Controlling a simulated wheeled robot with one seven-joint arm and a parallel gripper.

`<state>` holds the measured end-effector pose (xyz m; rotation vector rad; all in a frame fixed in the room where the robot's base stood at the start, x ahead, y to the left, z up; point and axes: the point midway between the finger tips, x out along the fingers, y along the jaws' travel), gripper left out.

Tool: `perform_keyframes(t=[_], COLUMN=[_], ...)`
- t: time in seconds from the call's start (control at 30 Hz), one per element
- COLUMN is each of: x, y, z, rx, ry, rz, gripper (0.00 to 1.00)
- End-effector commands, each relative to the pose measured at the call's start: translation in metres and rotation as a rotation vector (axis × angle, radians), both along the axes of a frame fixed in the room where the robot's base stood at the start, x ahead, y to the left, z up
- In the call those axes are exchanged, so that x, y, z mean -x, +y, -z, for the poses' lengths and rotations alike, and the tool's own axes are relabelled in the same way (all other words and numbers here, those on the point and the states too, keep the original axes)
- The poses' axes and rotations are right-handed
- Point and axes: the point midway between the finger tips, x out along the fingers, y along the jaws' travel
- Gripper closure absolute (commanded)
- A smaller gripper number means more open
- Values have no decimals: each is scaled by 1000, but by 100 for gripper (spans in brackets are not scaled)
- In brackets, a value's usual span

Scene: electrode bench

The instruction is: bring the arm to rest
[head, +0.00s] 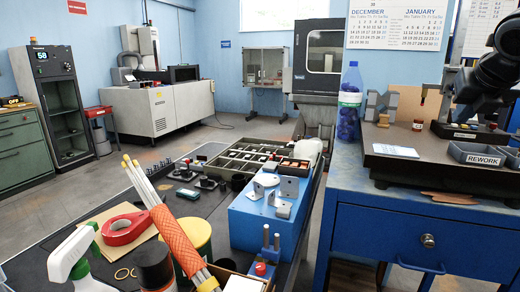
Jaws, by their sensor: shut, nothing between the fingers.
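My dark arm comes in at the upper right edge. Its end, my gripper (466,88), hangs over the grey granite plate (400,165) on the blue bench, in front of grey fixture parts. It is small and dark here and holds nothing that I can see. It is apart from the REWORK tray (476,154) below it. How close it is to the fixture behind cannot be told.
A bottle with a blue-purple filling (349,103) stands at the plate's left.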

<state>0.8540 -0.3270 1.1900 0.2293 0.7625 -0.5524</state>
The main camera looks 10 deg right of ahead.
Motion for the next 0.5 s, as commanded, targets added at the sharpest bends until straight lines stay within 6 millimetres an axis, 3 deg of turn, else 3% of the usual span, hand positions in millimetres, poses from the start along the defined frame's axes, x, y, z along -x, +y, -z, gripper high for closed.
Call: perform_keyframes(t=[0.27, 0.5], x=[-12, -28], y=[19, 48], z=[13, 29], rx=[-79, -200], ry=[-64, -155], rz=[-6, -8], gripper=[100, 100])
